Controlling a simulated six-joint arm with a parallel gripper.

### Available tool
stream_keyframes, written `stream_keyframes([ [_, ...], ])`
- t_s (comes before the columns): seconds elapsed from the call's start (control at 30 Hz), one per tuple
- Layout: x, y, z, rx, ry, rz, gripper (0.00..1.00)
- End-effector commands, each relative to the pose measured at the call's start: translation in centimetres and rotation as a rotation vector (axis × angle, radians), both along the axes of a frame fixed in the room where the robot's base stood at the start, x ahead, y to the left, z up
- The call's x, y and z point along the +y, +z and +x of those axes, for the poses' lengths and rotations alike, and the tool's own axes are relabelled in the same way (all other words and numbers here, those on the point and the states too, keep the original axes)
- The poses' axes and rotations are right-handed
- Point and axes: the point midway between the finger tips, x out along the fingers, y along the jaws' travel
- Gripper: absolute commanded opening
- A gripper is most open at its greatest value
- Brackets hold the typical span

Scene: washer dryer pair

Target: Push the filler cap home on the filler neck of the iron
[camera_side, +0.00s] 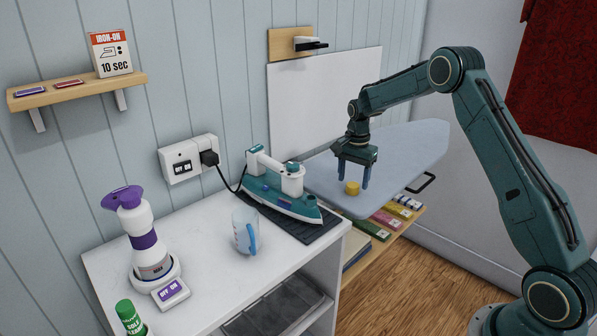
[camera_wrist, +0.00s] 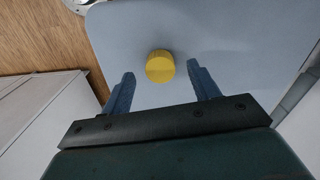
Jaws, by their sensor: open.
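The yellow filler cap (camera_side: 352,188) lies on the pale blue ironing board (camera_side: 425,150). It also shows in the wrist view (camera_wrist: 160,67), just beyond and between my fingertips. My gripper (camera_side: 353,184) is open above the board, pointing down, with its two blue fingers on either side of the cap in the side view. I cannot tell whether either finger touches it. The teal and white iron (camera_side: 283,192) rests on a dark ribbed mat (camera_side: 312,230) on the white counter, left of my gripper. A white upright cylinder at its front, probably the filler neck (camera_side: 292,180), stands up from it.
A clear measuring cup (camera_side: 243,232) with a blue handle stands in front of the iron. The iron's black cord runs to a wall socket (camera_side: 190,160). A purple and white bottle (camera_side: 140,235) stands at left. Coloured folded items (camera_side: 385,222) lie on a shelf below the board.

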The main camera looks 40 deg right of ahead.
Motion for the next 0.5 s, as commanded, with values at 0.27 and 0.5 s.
stream_keyframes([
  [0.27, 0.0, -2.0, 0.0, 0.001, 0.000, 0.000, 0.61],
  [0.5, 0.0, -2.0, 0.0, 0.000, 0.000, -0.001, 0.61],
])
